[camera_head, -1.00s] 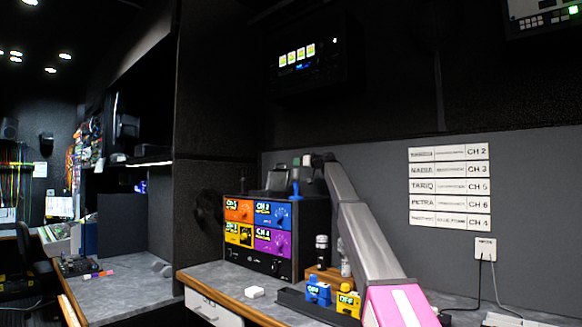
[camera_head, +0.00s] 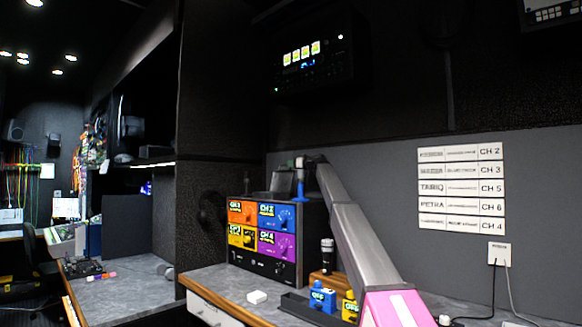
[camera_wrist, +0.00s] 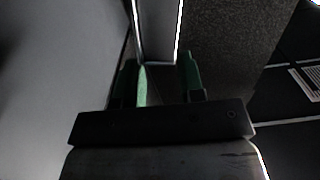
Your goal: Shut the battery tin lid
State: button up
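A dark grey box-like shape with a raised panel (camera_head: 282,183) stands on top of the black equipment rack in the head view. It may be the battery tin with its lid up, but it is too dark and small to be sure. My gripper (camera_head: 300,164) is above the rack, just right of and slightly higher than that shape. In the wrist view my gripper (camera_wrist: 165,80) shows two green-padded fingers spread apart. A grey, bright-edged panel (camera_wrist: 158,28) appears beyond and between them. I cannot tell whether they touch it.
The rack (camera_head: 262,268) carries coloured channel modules. A blue upright object (camera_head: 299,190) stands beside the dark shape. A microphone (camera_head: 327,258), blue box (camera_head: 321,296), yellow box (camera_head: 350,307) and white block (camera_head: 257,297) are on the counter (camera_head: 225,283). Name strips (camera_head: 461,188) hang on the wall.

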jog(key=shift+x, duration=0.9)
grip_shut()
jog(key=s+a, duration=0.1)
jog(key=s+a+n, duration=0.1)
jog(key=s, duration=0.1)
jog(key=shift+a+r+n, duration=0.15)
jog(key=shift+r+n, duration=0.15)
grip_release()
